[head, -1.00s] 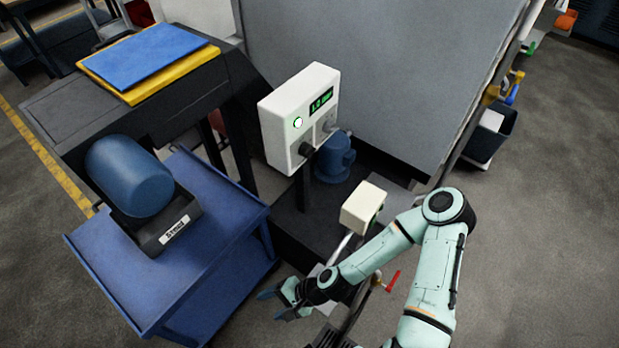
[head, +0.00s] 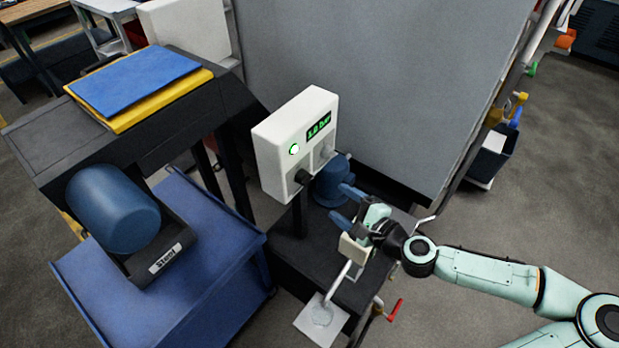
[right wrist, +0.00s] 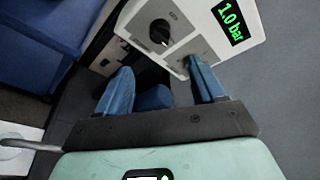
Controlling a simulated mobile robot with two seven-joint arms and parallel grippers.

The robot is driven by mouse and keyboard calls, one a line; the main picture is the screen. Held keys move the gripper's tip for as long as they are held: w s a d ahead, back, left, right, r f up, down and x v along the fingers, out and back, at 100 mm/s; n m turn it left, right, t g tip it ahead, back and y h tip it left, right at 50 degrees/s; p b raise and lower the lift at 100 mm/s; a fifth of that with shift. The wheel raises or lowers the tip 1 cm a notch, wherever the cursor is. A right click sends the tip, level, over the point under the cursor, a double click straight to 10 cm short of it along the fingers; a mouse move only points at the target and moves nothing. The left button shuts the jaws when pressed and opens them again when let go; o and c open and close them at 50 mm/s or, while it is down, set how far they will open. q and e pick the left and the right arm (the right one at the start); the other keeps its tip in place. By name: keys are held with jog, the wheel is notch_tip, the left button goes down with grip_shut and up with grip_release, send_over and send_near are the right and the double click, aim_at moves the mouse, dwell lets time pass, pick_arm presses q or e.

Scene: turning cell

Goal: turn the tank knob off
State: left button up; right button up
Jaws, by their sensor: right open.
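I cannot read the small labels, so I cannot tell which is the tank knob. My right gripper (head: 343,205) is open and empty, apart from the box, to its lower right. In the right wrist view its fingers (right wrist: 160,72) point towards the knobs; the right fingertip partly covers the grey knob.
A blue motor-like cylinder (head: 330,183) stands behind the box, close to my fingers. A red handle (head: 396,310) sticks out lower right. A blue cart (head: 200,290) stands left.

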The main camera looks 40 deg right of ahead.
aim_at(309, 181)
jog(key=p+x, duration=0.2)
jog(key=x, duration=0.4)
jog(key=p+x, duration=0.2)
jog(key=x, duration=0.4)
jog(key=shift+w+a+r, duration=0.15)
jog(key=shift+w+a, duration=0.1)
jog(key=shift+w, duration=0.1)
pick_arm(q)
notch_tip(309, 181, up, 6)
jog(key=w, duration=0.3)
jog(key=shift+t, duration=0.3)
pick_arm(e)
jog(key=c, duration=1.1)
jog(key=shift+o, duration=0.2)
